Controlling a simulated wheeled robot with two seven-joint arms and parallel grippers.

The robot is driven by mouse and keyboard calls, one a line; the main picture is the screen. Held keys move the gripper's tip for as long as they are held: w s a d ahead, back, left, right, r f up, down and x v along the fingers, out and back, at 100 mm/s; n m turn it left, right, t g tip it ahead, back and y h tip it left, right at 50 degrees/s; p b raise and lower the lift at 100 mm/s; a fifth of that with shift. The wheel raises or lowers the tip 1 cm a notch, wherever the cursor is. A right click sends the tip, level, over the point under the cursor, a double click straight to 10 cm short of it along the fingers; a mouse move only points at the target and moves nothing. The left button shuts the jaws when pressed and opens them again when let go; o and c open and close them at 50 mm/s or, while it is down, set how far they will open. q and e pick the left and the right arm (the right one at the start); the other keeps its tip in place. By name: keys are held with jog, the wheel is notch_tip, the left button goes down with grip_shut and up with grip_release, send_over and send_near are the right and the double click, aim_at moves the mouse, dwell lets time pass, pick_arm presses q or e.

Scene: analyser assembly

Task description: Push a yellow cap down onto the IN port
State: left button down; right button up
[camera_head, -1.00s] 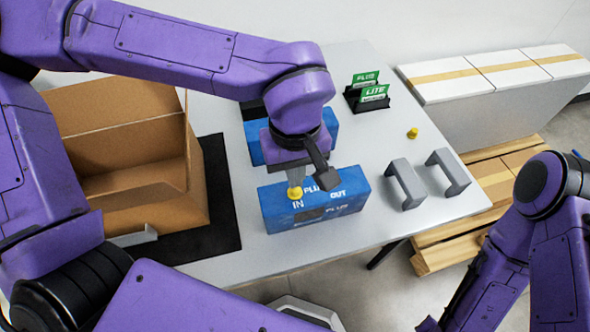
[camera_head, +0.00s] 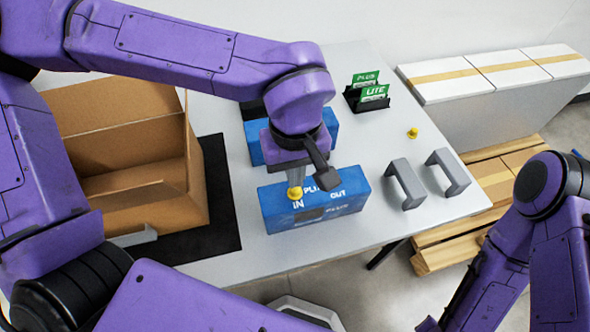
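A blue analyser box (camera_head: 318,212) marked PLUS, IN and OUT stands near the table's front edge. A yellow cap (camera_head: 295,193) is at the IN marking on its top left. My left gripper (camera_head: 295,183) points down right over this cap, its fingertips at the cap. Whether the fingers grip the cap or only touch it is too small to tell, and the port under the cap is hidden. A second yellow cap (camera_head: 412,133) lies on the table at the right. My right arm is at the lower right; its gripper is not in view.
A second blue box (camera_head: 330,133) stands behind, partly hidden by my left arm. Two grey handles (camera_head: 406,184) stand at the right. A black holder (camera_head: 368,101) with green PLUS and LITE cards is at the back. An open cardboard box (camera_head: 140,165) sits on a black mat (camera_head: 218,215) at the left.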

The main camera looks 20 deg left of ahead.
pick_arm(q)
jog(key=shift+f, duration=0.85)
dwell(0.5)
dwell(0.3)
notch_tip(320, 180, up, 6)
jog(key=p, duration=0.9)
jog(key=shift+r, duration=0.15)
